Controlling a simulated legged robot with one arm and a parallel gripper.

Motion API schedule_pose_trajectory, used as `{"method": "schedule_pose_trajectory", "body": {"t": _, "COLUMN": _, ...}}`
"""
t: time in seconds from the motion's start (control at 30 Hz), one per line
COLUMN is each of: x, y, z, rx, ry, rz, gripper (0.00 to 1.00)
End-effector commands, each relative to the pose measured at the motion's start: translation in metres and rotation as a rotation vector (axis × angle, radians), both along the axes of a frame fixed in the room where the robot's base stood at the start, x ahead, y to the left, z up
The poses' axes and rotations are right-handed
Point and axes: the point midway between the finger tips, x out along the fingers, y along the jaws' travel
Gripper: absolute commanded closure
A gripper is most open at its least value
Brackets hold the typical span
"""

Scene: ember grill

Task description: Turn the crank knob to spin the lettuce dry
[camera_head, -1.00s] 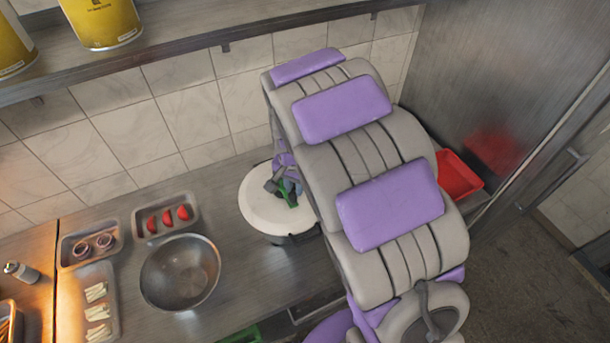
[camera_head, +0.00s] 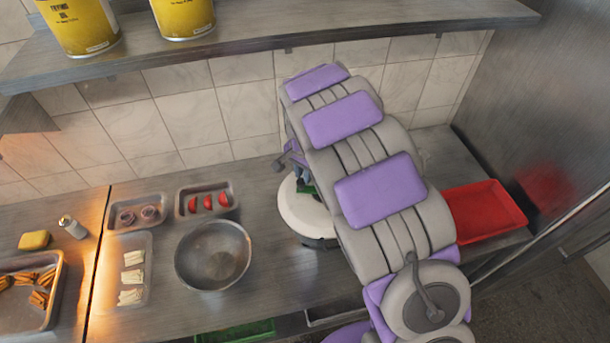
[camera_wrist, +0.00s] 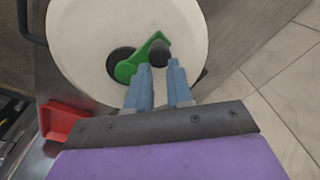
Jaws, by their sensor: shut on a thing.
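The salad spinner (camera_head: 300,218) stands on the steel counter, partly hidden behind my arm in the head view. Its round white lid (camera_wrist: 82,45) fills the upper part of the wrist view. The green crank (camera_wrist: 137,63) runs from a dark hub near the lid's centre to a black crank knob (camera_wrist: 160,50). A bit of the crank also shows in the head view (camera_head: 307,191). My gripper (camera_wrist: 160,66) has its blue fingertips at the knob, one on each side, shut on it. The lettuce is not visible under the opaque lid.
A metal bowl (camera_head: 212,256) stands left of the spinner, with trays of tomato (camera_head: 180,206), onion (camera_head: 110,215) and pale strips (camera_head: 150,270) around it. A red tray (camera_head: 490,212) lies right of my arm. A shelf (camera_head: 260,35) with yellow cans overhangs the back.

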Motion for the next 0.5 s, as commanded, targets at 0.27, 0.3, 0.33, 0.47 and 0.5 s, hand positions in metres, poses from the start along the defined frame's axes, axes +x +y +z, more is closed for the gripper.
{"method": "schedule_pose_trajectory", "body": {"t": 0.27, "x": -0.0049, "y": -0.0031, "z": -0.0088, "rx": -0.008, "ry": 0.019, "rz": 0.000, "gripper": 0.64}}
{"method": "schedule_pose_trajectory", "body": {"t": 0.3, "x": -0.0049, "y": -0.0030, "z": -0.0088, "rx": -0.008, "ry": 0.019, "rz": 0.000, "gripper": 0.60}}
{"method": "schedule_pose_trajectory", "body": {"t": 0.33, "x": -0.0049, "y": -0.0028, "z": -0.0088, "rx": -0.008, "ry": 0.019, "rz": 0.000, "gripper": 0.57}}
{"method": "schedule_pose_trajectory", "body": {"t": 0.47, "x": -0.0049, "y": -0.0017, "z": -0.0085, "rx": -0.008, "ry": 0.018, "rz": 0.000, "gripper": 0.49}}
{"method": "schedule_pose_trajectory", "body": {"t": 0.5, "x": -0.0049, "y": -0.0008, "z": -0.0083, "rx": -0.008, "ry": 0.018, "rz": 0.000, "gripper": 0.49}}
